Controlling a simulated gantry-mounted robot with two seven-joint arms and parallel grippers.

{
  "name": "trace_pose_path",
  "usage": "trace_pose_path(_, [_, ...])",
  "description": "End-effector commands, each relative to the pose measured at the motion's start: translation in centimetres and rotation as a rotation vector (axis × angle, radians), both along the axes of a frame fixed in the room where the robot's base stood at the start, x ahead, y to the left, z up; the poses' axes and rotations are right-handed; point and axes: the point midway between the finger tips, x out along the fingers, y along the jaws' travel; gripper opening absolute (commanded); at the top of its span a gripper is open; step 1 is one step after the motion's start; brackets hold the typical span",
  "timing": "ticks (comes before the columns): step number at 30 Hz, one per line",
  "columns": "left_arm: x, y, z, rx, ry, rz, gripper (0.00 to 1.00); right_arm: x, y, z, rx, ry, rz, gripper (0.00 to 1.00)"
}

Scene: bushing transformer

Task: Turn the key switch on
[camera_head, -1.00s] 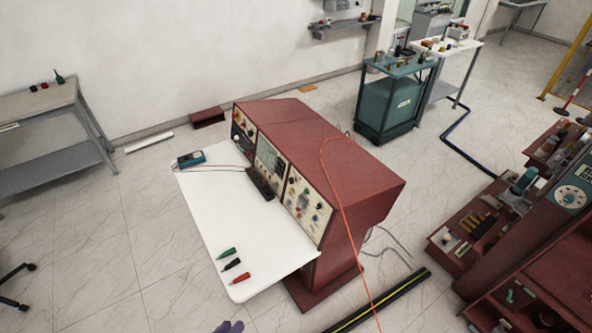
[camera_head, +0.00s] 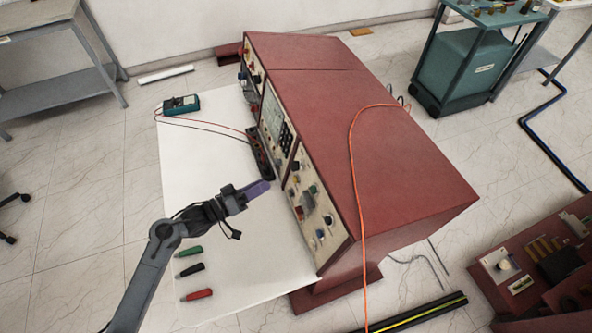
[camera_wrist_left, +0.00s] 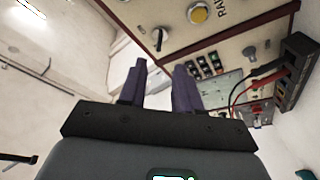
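The red control console (camera_head: 375,140) stands with instrument panels on its left face. The near cream panel (camera_head: 318,215) carries several small knobs and buttons. In the left wrist view a black knob (camera_wrist_left: 159,38) and a yellow round button (camera_wrist_left: 198,13) show on a panel. I cannot tell for sure which control is the key switch. My left gripper (camera_head: 260,188) hovers over the white worktop, just left of the near panel and apart from it. Its purple fingers (camera_wrist_left: 160,82) stand apart with nothing between them. My right gripper is not in view.
The white worktop (camera_head: 190,150) holds a teal meter (camera_head: 181,105) with leads and green, black and red probes near its front. A black terminal strip (camera_head: 262,155) lies along the console. An orange cable (camera_head: 360,220) hangs over the console.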

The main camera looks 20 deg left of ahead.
Motion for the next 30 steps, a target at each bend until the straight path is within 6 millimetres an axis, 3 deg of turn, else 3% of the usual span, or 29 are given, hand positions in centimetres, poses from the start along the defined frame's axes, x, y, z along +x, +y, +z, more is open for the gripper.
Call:
trace_pose_path(2, [0.6,-0.1,-0.1,0.000,-0.013,0.000,0.33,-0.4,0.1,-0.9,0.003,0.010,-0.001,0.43])
trace_pose_path(8, [2.1,-1.2,0.2,-0.001,-0.018,0.000,0.33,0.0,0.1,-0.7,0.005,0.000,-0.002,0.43])
trace_pose_path(21, [7.4,-5.4,0.1,-0.001,-0.016,0.000,0.33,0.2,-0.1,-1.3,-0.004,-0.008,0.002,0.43])
trace_pose_path(30, [9.0,-6.5,0.1,0.002,-0.016,0.001,0.33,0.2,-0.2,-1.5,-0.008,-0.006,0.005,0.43])
